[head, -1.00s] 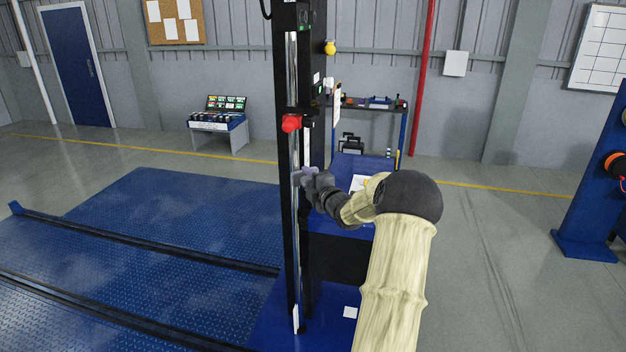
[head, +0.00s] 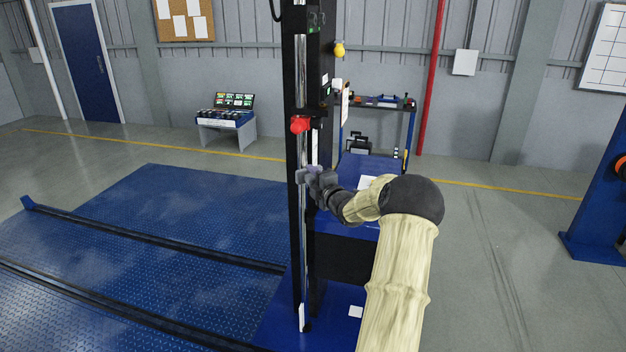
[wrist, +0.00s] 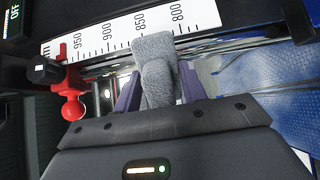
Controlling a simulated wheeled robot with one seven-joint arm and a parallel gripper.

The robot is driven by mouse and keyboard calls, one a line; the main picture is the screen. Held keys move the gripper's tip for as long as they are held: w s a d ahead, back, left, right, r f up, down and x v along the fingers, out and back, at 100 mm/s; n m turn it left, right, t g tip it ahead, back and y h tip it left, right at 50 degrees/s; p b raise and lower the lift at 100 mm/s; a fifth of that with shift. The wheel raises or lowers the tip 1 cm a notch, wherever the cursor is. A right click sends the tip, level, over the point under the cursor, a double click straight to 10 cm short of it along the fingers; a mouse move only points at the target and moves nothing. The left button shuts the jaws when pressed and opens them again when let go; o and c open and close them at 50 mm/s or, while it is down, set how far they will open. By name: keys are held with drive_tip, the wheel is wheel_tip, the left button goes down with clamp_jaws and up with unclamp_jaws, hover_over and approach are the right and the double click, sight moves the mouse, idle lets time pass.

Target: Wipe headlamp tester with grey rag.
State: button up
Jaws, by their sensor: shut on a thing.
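The headlamp tester is a tall black column (head: 295,215) with a chrome rail (head: 302,75) and a red knob (head: 299,124), in the middle of the head view. My gripper (head: 308,175) is at the column, just below the red knob. In the wrist view my gripper (wrist: 158,88) is shut on the grey rag (wrist: 154,55), with its purple fingers on either side. The rag is bunched up and its far end overlaps the white scale strip (wrist: 108,36) near the rail. I cannot tell whether it touches the tester. The red knob also shows in the wrist view (wrist: 73,107).
Blue floor plates (head: 160,225) with dark rails lie left of the column. A blue cart (head: 410,135) stands behind it. A small console table (head: 226,122) is near the back wall. A blue post (head: 600,205) stands at the right. Grey floor between is clear.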

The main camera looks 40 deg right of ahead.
sight(304, 160)
drive_tip(key=shift+w+d+b, duration=0.15)
drive_tip(key=shift+w+b, duration=0.15)
drive_tip(key=shift+w, duration=0.65)
drive_tip(key=shift+r, duration=0.1)
drive_tip(key=shift+s+r, duration=0.15)
drive_tip(key=shift+r, duration=1.65)
drive_tip(key=shift+r+p, duration=0.75)
drive_tip(key=shift+r, duration=1.15)
drive_tip(key=shift+b, duration=0.5)
drive_tip(key=shift+f, duration=0.1)
wheel_tip(304, 160, down, 4)
drive_tip(key=b, duration=0.4)
